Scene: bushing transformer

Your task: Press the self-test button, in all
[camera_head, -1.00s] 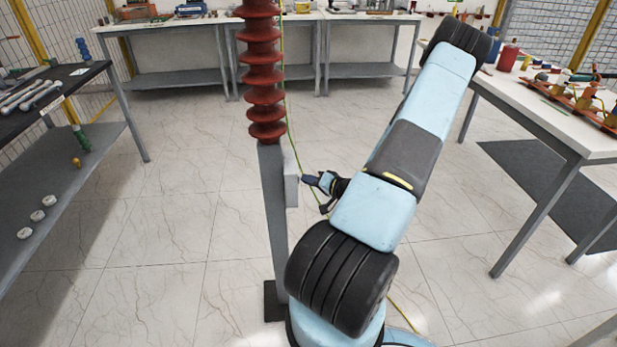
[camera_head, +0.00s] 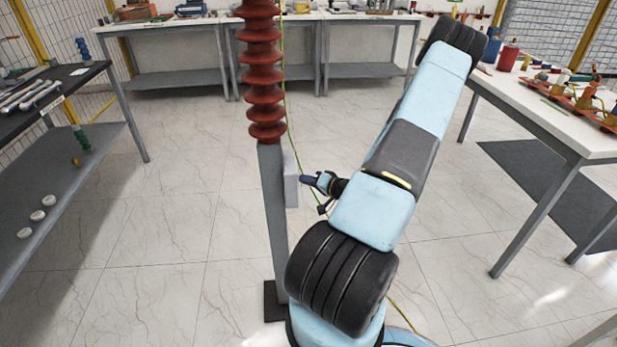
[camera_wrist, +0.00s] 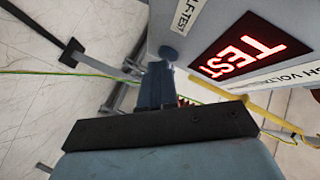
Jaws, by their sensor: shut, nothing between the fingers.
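The grey control box (camera_head: 291,180) is fixed to the side of the grey post under the red insulator. In the wrist view its face (camera_wrist: 208,24) carries a round blue-grey button (camera_wrist: 170,53) beside a label partly reading "LF-TEST" (camera_wrist: 187,13). A dark display (camera_wrist: 250,50) shows "TEST" in lit red letters. My gripper (camera_wrist: 157,68) is shut and empty, its fingertips just below the button in the picture. I cannot tell whether they touch it. In the head view my gripper (camera_head: 305,179) is close to the box's right side.
The red ribbed insulator (camera_head: 262,75) rises above the grey post (camera_head: 273,215). A yellow-green cable (camera_head: 286,105) runs down beside it. Workbenches stand at the back (camera_head: 270,18), a table at right (camera_head: 560,130) and a shelf unit at left (camera_head: 60,160).

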